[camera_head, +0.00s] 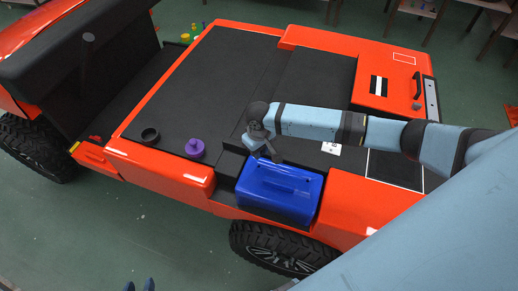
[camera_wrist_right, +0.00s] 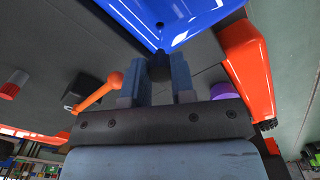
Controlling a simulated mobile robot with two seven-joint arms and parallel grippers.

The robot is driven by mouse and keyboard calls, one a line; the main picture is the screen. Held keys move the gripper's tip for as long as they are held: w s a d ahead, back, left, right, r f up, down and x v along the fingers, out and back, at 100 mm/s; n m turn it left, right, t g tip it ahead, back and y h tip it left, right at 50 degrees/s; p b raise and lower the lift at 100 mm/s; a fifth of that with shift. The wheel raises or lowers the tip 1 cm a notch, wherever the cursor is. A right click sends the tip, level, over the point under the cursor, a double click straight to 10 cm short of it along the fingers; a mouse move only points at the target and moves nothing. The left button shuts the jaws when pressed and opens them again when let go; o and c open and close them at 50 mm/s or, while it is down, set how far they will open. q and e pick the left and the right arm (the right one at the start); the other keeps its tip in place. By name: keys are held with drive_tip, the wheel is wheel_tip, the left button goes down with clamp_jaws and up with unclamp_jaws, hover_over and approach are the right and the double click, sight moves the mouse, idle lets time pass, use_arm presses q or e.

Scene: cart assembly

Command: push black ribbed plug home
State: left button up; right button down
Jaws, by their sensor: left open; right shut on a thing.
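The black ribbed plug (camera_wrist_right: 159,67) shows as a small dark piece between the fingers of my right gripper (camera_wrist_right: 166,76) in the right wrist view. The gripper is shut on it, beside the lower corner of a blue box (camera_wrist_right: 190,18). Whether plug and box touch, and how deep the plug sits, I cannot tell. In the head view my right gripper (camera_head: 272,152) is at the back left edge of the blue box (camera_head: 283,197), and the plug is hidden. Two small blue fingertips of my left gripper (camera_head: 140,286) show apart at the bottom edge, empty and away from the cart.
The orange cart (camera_head: 160,172) has a flat black top. A black ring (camera_head: 150,135) and a purple knob (camera_head: 195,148) stand left of the blue box. An orange ball-ended rod (camera_wrist_right: 98,92) is left of my right fingers.

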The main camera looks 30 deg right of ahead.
drive_tip(key=shift+s+r+p, duration=0.15)
drive_tip(key=shift+r+p, duration=0.1)
drive_tip(key=shift+p, duration=0.35)
wheel_tip(320, 180, down, 4)
drive_tip(key=shift+f+b, duration=0.1)
drive_tip(key=shift+b, duration=0.75)
drive_tip(key=shift+f, duration=0.35)
use_arm(q)
drive_tip(key=shift+w+d, duration=0.1)
drive_tip(key=shift+w, duration=0.05)
use_arm(e)
drive_tip(key=shift+r, duration=0.1)
use_arm(q)
drive_tip(key=shift+r+p, duration=0.4)
drive_tip(key=shift+r, duration=0.15)
drive_tip(key=shift+r+p, duration=0.15)
drive_tip(key=shift+p, duration=0.15)
